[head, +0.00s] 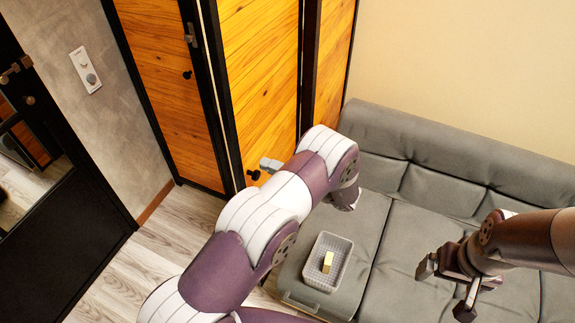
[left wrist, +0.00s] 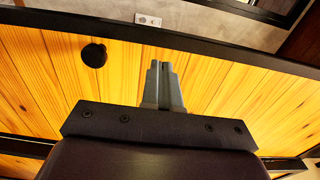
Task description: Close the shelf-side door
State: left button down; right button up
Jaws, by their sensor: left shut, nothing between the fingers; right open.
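A wood-panelled door (head: 258,75) in a black frame stands in the middle of the head view, at an angle to another wood panel (head: 170,85) on its left. Its small black knob (head: 253,174) shows low on the panel. My left gripper (head: 270,164) is shut and empty, close to this knob; my own arm hides part of it. In the left wrist view its fingers (left wrist: 161,82) lie in front of the wood door (left wrist: 215,85), with the black knob (left wrist: 93,54) to their left. I cannot tell whether they touch the door. My right gripper (head: 445,290) is open and empty above the sofa.
A grey sofa (head: 410,215) fills the right side. A grey basket (head: 341,262) with a small yellow block (head: 327,262) sits on it. A black-framed door (head: 75,215) stands at the left. Bare wooden floor (head: 165,235) lies between it and the sofa.

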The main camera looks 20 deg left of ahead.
aim_at(242, 156)
pick_arm(q)
jog(key=a, duration=0.1)
jog(key=a+p, duration=0.1)
jog(key=a, duration=0.1)
jog(key=a+p, duration=0.1)
jog(key=a, duration=0.1)
jog(key=shift+w, duration=0.3)
jog(key=shift+a, duration=0.2)
jog(key=shift+a+f, duration=0.1)
jog(key=shift+a, duration=0.2)
